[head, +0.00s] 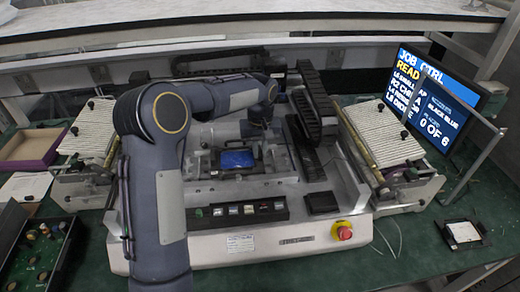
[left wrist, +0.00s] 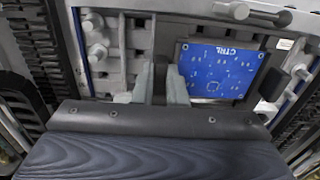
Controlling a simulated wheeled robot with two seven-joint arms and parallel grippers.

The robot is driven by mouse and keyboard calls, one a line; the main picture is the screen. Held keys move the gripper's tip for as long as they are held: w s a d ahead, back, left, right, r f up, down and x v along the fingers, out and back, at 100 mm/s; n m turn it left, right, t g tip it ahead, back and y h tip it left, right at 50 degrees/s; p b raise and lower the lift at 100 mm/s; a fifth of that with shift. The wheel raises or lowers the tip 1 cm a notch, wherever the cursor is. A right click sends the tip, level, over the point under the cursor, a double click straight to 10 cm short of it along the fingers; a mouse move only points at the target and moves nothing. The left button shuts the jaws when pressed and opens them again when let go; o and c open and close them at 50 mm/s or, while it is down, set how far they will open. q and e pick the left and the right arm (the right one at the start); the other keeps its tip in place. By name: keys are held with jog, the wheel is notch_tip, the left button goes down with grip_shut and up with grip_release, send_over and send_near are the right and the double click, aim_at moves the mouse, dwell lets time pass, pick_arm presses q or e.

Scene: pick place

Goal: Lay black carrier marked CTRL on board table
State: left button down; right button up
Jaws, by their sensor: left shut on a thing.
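The black carrier (head: 220,172) holds a blue circuit board and is at the middle of the machine in the head view. In the left wrist view the board, marked CTRL (left wrist: 217,72), lies right of my fingers and its lettering is upside down. My left gripper (left wrist: 163,86) is shut on the carrier near its edge. The grey metal board table (head: 262,184) is directly below the carrier. I cannot tell whether the carrier touches it. My left arm covers part of the machine's left side. My right gripper is out of view.
Ribbed racks stand left (head: 92,128) and right (head: 382,135) of the machine. A black cable chain (head: 312,105) runs behind at right. A red stop button (head: 343,231) and a switch row (head: 240,209) are in front. A monitor (head: 440,95) stands at far right.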

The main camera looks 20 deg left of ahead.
pick_arm(q)
jog(key=shift+f, duration=0.45)
dwell(0.5)
jog(key=c, duration=1.4)
grip_release()
jog(key=shift+c, duration=0.4)
jog(key=shift+c, duration=1.3)
jog(key=shift+r, duration=0.1)
jog(key=shift+r+p, duration=2.7)
jog(key=shift+r, duration=0.75)
